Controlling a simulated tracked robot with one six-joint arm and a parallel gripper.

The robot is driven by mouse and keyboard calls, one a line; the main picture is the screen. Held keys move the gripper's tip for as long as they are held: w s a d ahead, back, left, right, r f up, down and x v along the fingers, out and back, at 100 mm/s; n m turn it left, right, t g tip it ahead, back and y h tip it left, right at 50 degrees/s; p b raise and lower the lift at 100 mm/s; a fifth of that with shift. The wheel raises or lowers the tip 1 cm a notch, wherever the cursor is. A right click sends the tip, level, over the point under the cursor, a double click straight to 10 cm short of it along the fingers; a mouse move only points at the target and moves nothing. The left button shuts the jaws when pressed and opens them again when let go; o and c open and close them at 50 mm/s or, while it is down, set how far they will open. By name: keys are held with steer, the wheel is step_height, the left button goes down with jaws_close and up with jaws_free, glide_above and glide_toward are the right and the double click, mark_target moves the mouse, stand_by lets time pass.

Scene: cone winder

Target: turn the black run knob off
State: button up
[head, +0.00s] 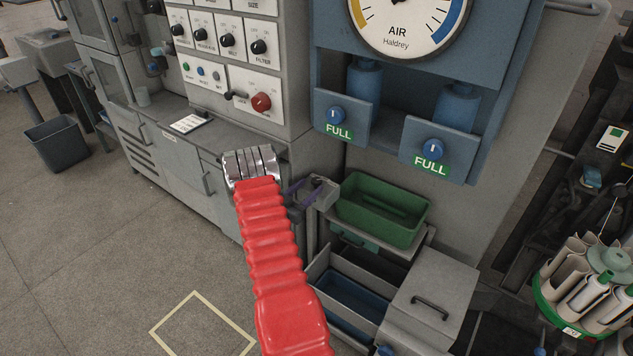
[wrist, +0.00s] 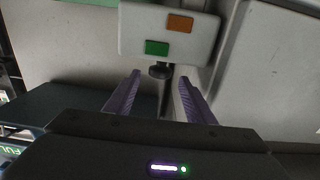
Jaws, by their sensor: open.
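A black knob (wrist: 160,71) shows in the wrist view, just below a pale plate (wrist: 168,32) with a green and an orange square; I cannot read any label on it. My gripper (wrist: 159,80) is open, its two purple fingers apart, with the knob in line with the gap between their tips. I cannot tell whether a finger touches it. In the head view my gripper (head: 302,190) is small, beside a grey box (head: 323,192) at the cabinet's corner. The black knob cannot be made out there.
Several other black knobs (head: 227,40) and a red knob (head: 261,102) sit on the upper panel. A green tray (head: 386,210) lies right of my gripper, above an open drawer (head: 345,284). Blue FULL knobs (head: 336,115) are above.

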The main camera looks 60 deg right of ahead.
mark_target(317, 184)
steer(key=shift+s+d, duration=0.25)
steer(key=shift+d, duration=1.1)
steer(key=shift+s+d, duration=0.2)
steer(key=shift+d, duration=1.15)
steer(key=c, duration=1)
steer(key=shift+s+n+t, duration=0.1)
steer(key=shift+n+t, duration=0.5)
steer(key=shift+t, duration=0.3)
steer(key=shift+n+t, duration=1.6)
steer(key=shift+t, duration=0.9)
steer(key=shift+n+t+y, duration=0.7)
steer(key=shift+n+t, duration=0.35)
steer(key=shift+t, duration=0.45)
steer(key=shift+n+t+y, duration=0.7)
steer(key=shift+n+t, duration=0.35)
steer(key=shift+t, duration=0.75)
